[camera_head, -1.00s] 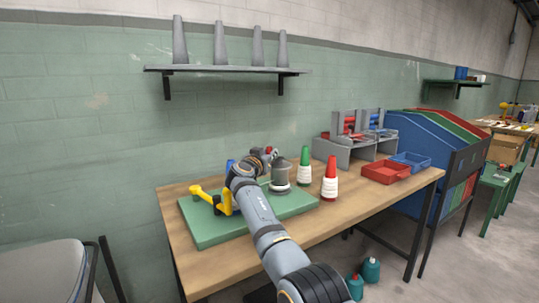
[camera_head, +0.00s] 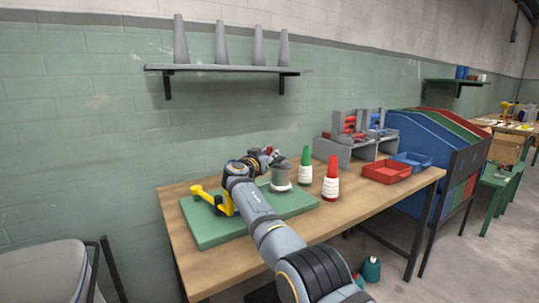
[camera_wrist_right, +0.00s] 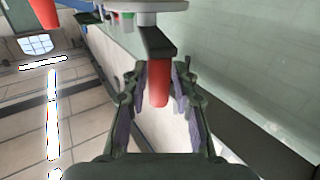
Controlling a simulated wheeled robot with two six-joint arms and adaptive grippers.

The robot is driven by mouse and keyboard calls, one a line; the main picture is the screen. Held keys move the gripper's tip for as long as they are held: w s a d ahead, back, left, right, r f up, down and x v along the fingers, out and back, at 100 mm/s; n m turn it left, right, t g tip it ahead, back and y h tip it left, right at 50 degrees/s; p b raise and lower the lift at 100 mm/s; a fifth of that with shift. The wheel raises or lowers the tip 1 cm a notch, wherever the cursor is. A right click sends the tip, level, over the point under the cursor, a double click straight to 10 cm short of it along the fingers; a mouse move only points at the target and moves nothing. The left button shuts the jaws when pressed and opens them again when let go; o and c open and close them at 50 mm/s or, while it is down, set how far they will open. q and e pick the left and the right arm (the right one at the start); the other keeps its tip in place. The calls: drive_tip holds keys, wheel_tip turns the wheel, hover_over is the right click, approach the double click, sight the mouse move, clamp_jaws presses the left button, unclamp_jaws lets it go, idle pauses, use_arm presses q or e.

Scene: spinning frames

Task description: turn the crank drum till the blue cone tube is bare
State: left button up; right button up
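A green board (camera_head: 215,232) lies on the wooden table. The grey crank drum (camera_head: 281,173), with a pale band at its foot, stands near the board's far right. A yellow bracket (camera_head: 205,194) stands at the board's left. My right gripper (camera_wrist_right: 160,75) is at the crank behind the drum. In the right wrist view its two fingers stand closely on either side of the red crank handle (camera_wrist_right: 159,90), and it looks shut on it. The handle hangs from a dark crank arm (camera_wrist_right: 157,42). The blue cone tube is hidden behind my right arm. My left gripper is out of view.
A green cone (camera_head: 305,160) and a red cone (camera_head: 330,182), both with white bands, stand right of the drum. A red tray (camera_head: 386,173) and a blue tray (camera_head: 412,161) lie further right. The table's front right is clear.

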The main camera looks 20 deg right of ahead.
drive_tip(key=shift+o, duration=0.9)
drive_tip(key=shift+s+a, duration=0.4)
drive_tip(key=shift+a, duration=0.05)
drive_tip(key=v, duration=0.6)
drive_tip(key=shift+s, duration=0.2)
